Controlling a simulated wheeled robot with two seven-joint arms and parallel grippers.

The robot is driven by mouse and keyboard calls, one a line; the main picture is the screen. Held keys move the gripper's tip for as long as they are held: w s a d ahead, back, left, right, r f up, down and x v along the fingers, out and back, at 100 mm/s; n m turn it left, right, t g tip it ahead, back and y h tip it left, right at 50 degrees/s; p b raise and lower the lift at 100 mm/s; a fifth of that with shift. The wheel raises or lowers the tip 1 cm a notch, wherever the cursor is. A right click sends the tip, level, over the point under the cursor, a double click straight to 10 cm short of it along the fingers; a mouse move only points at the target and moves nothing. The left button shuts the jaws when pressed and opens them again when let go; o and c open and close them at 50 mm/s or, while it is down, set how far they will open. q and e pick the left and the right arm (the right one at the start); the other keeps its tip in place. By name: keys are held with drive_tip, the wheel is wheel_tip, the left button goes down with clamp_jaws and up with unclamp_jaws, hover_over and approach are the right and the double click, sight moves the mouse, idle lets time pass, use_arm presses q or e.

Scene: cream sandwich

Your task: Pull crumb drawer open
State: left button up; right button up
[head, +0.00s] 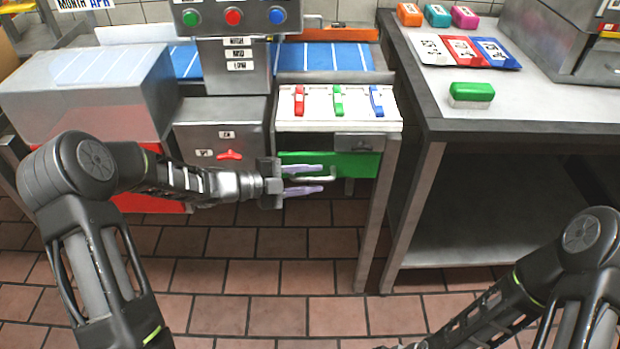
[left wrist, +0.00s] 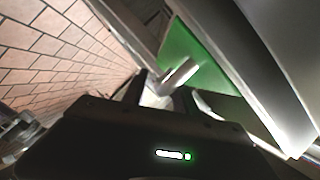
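The green crumb drawer (head: 350,163) sits under the white panel, and its front also shows in the left wrist view (left wrist: 190,52). A pale bar handle (head: 328,178) sticks out from its front; part of it is hidden behind my fingers. My left gripper (head: 320,179) reaches in from the left, its two purple fingers spread above and below the handle. I cannot tell whether they touch it. My right forearm (head: 490,315) is at the lower right, with its gripper out of the picture.
A grey box with a red switch (head: 229,155) stands just left of the drawer. The white panel (head: 318,122) with red, green and blue levers is above it. A table leg (head: 378,215) stands to the right. The tiled floor (head: 280,270) in front is clear.

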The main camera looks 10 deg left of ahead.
use_arm(q)
drive_tip(key=shift+c, duration=0.5)
clamp_jaws()
idle(0.8)
